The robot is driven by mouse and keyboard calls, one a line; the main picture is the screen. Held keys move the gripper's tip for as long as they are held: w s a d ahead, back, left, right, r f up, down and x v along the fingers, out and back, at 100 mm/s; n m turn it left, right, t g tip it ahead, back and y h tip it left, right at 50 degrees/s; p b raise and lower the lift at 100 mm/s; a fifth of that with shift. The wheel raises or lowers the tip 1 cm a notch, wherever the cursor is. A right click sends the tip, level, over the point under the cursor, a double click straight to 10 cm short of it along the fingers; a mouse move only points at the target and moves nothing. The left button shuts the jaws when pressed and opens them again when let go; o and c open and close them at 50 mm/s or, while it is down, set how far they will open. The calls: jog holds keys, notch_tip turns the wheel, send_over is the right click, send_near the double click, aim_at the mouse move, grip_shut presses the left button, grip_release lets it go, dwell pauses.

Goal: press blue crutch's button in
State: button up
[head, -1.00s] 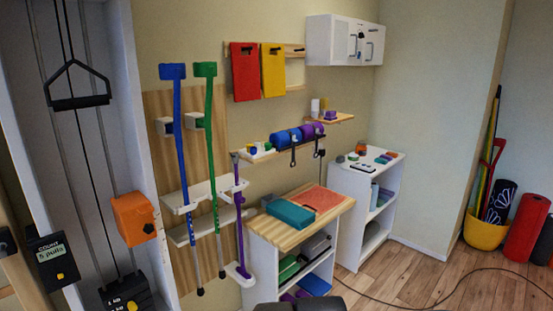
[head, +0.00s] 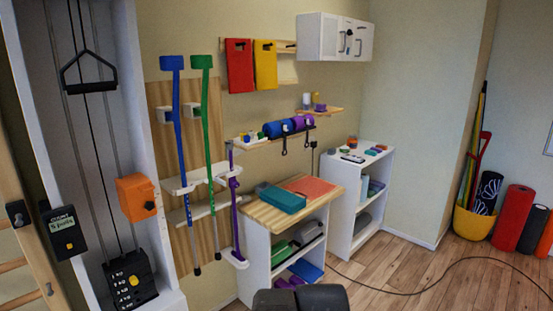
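The blue crutch (head: 179,122) hangs upright on the wooden wall panel at the left, next to a green crutch (head: 207,122). Its blue handle is at the top, and its lower shaft is grey with a dark tip. It passes through a white bracket (head: 173,184). The crutch's button is too small to make out. A shorter purple crutch (head: 234,215) stands to their right. Dark rounded parts at the bottom centre look like part of my own body. My gripper is not clearly in view.
A wood-topped shelf unit (head: 252,213) with a teal box (head: 275,199) stands right of the crutches. A pulley machine with an orange box (head: 136,197) is at the left. A black cable (head: 441,291) runs over the floor at the right, which is otherwise mostly clear.

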grip_shut()
dwell(0.5)
